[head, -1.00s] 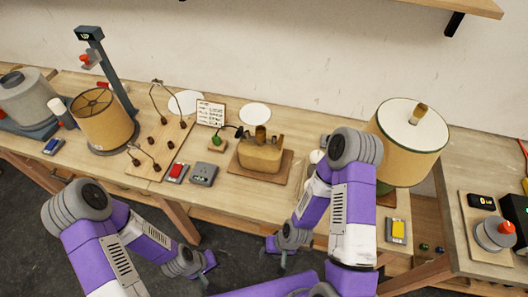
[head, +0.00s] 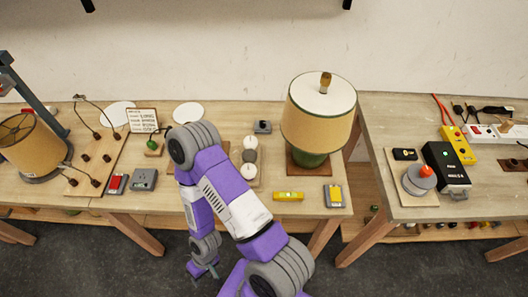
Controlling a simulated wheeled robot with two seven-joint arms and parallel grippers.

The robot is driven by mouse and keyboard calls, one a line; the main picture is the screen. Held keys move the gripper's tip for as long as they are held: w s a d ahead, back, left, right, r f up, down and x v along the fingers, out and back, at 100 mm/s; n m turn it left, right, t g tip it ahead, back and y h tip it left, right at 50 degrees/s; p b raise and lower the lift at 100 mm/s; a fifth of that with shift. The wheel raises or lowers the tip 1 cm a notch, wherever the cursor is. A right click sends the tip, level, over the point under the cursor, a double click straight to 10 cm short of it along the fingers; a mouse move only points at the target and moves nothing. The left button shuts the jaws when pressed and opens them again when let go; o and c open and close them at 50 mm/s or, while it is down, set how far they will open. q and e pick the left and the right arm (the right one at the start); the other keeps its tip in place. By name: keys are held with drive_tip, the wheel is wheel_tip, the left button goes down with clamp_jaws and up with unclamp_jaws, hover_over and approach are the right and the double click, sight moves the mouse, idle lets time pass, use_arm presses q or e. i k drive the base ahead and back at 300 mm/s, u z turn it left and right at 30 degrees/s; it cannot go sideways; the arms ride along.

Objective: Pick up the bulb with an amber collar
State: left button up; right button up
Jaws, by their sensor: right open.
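No amber collar can be made out on any bulb in view. My left gripper is out of view.
A lamp with a beige shade (head: 318,118) and green base stands right of the tray. A yellow level (head: 288,197) and a yellow-grey box (head: 333,195) lie near the front edge. Small items line a lower shelf at right; a second table (head: 400,125) holds devices.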

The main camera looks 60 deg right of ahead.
sight(250, 141)
drive_tip(key=k, duration=0.45)
drive_tip(key=z, duration=0.85)
